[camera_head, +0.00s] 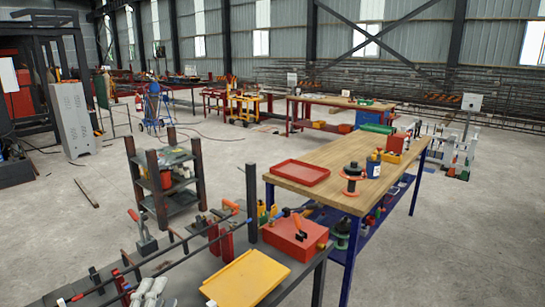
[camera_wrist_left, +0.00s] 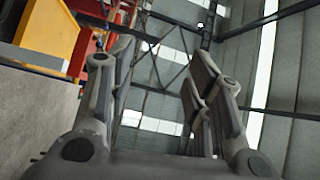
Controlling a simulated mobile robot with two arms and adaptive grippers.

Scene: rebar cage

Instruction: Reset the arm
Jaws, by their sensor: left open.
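My left gripper (camera_head: 152,290) shows at the bottom edge of the head view, as pale grey fingers beside the near dark workbench. In the left wrist view the left gripper (camera_wrist_left: 160,75) has its two grey fingers spread wide, with nothing between them. Through the gap I see the hall's wall, windows and roof beams, so the wrist camera looks upward at a tilt. Most of the left arm is out of the picture. My right gripper is in neither view.
The dark bench carries long bars (camera_head: 150,258), a yellow tray (camera_head: 245,279) and a red box (camera_head: 296,237). A wooden-topped table (camera_head: 345,160) with a red tray (camera_head: 300,173) stands behind. A dark shelf rack (camera_head: 168,180) stands left. Open concrete floor (camera_head: 80,225) lies at left.

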